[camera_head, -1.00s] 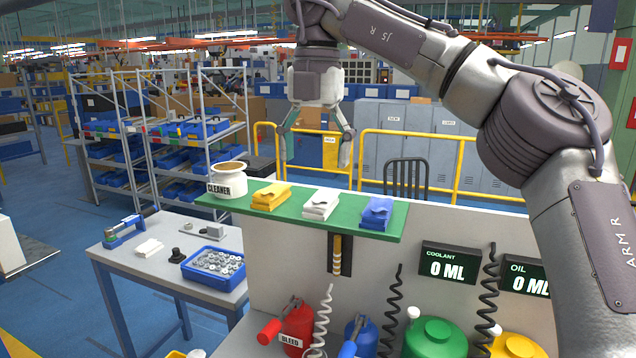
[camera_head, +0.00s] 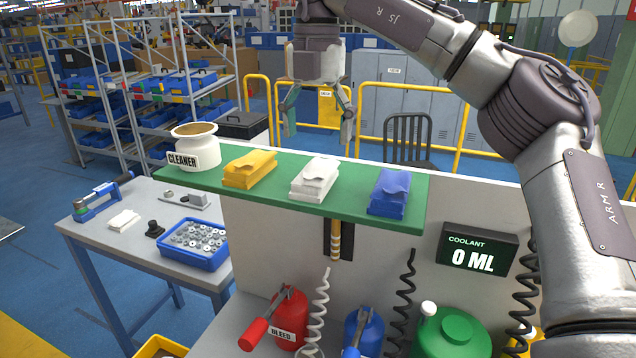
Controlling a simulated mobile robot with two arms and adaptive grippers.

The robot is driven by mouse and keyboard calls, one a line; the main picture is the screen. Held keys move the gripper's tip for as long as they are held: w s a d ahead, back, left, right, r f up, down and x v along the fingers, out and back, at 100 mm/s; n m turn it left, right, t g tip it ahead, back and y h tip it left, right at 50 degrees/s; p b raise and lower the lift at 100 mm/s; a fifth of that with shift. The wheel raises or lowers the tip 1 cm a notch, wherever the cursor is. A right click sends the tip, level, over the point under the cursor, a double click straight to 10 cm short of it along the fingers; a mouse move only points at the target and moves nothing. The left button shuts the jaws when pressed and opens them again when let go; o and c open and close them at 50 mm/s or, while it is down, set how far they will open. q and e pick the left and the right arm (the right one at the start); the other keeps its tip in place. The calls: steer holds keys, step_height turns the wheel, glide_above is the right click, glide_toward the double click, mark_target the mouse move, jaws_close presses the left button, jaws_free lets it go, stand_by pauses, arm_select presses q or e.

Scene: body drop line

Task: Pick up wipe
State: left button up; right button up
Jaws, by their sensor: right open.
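Three folded stacks of wipes lie in a row on a green shelf (camera_head: 275,196): yellow wipes (camera_head: 249,170), white wipes (camera_head: 315,179) and blue wipes (camera_head: 388,192). My right gripper (camera_head: 318,128) hangs from the arm that comes in from the upper right. Its fingers point down, spread apart and empty. In the picture it appears above the white wipes, apart from them. My left gripper does not show.
A white CLEANER jar (camera_head: 196,150) stands at the shelf's left end. Below are a red BLEED can (camera_head: 288,318), coiled hoses, a green container (camera_head: 452,335) and a COOLANT display (camera_head: 478,250). A side table (camera_head: 90,228) holds a blue bin of metal parts (camera_head: 193,262).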

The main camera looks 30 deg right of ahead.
mark_target(320, 162)
steer(key=f, duration=0.2)
steer(key=shift+w+d+f, duration=0.3)
steer(key=shift+s+a+f, duration=0.1)
steer(key=shift+s+f, duration=0.15)
steer(key=shift+f, duration=0.25)
steer(key=shift+s+a+f, duration=0.1)
steer(key=shift+s+f, duration=0.1)
steer(key=shift+f, duration=0.3)
steer(key=shift+w+f, duration=0.1)
steer(key=shift+f, duration=0.55)
steer(key=shift+d+f, duration=0.1)
steer(key=shift+d, duration=0.05)
steer(key=c, duration=0.9)
steer(key=shift+c, duration=1.2)
steer(key=shift+r, duration=0.6)
step_height(320, 162, up, 3)
steer(key=shift+f, duration=0.1)
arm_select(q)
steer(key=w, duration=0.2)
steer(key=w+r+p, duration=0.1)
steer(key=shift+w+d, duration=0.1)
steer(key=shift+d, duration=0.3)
arm_select(e)
steer(key=s+d+r, duration=0.5)
steer(key=s+r, duration=0.2)
steer(key=s, duration=0.3)
steer(key=shift+s+d, duration=0.15)
steer(key=shift+s, duration=0.05)
